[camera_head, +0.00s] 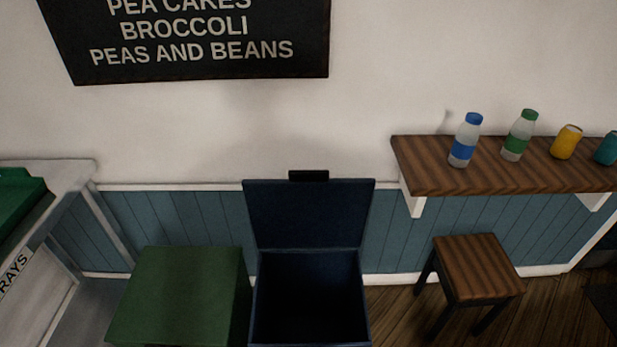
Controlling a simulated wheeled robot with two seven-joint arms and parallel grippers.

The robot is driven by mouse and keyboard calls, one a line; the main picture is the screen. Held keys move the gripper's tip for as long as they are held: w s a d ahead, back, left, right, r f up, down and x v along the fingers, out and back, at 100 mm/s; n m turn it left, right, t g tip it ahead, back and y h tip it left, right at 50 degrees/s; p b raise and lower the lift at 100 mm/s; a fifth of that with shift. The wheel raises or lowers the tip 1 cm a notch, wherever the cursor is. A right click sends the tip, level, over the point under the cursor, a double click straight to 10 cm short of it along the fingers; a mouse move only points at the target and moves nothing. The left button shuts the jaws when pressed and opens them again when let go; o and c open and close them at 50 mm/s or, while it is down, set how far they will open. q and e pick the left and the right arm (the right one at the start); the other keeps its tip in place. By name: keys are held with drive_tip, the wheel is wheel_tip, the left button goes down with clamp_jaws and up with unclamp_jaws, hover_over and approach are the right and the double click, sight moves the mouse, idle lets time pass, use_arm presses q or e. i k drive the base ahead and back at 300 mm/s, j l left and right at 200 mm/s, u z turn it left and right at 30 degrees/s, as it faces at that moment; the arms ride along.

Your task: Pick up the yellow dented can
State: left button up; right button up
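A yellow can (566,142) stands on the brown wooden wall shelf (440,178) at the right of the head view. It leans slightly in the picture, and its dents are too small to make out clearly. A clear bottle with a green cap and label (519,136) stands to its left. A teal can (607,149) stands to its right, cut off by the picture edge. Neither of my grippers is in view.
A bottle with a blue cap (466,140) stands further left on the shelf. A wooden stool (477,268) stands below the shelf. An open dark blue bin (308,215) and a green box (180,295) stand at the lower middle. A counter (65,172) is at the left.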

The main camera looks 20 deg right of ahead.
sight(565, 144)
drive_tip(key=z, duration=2)
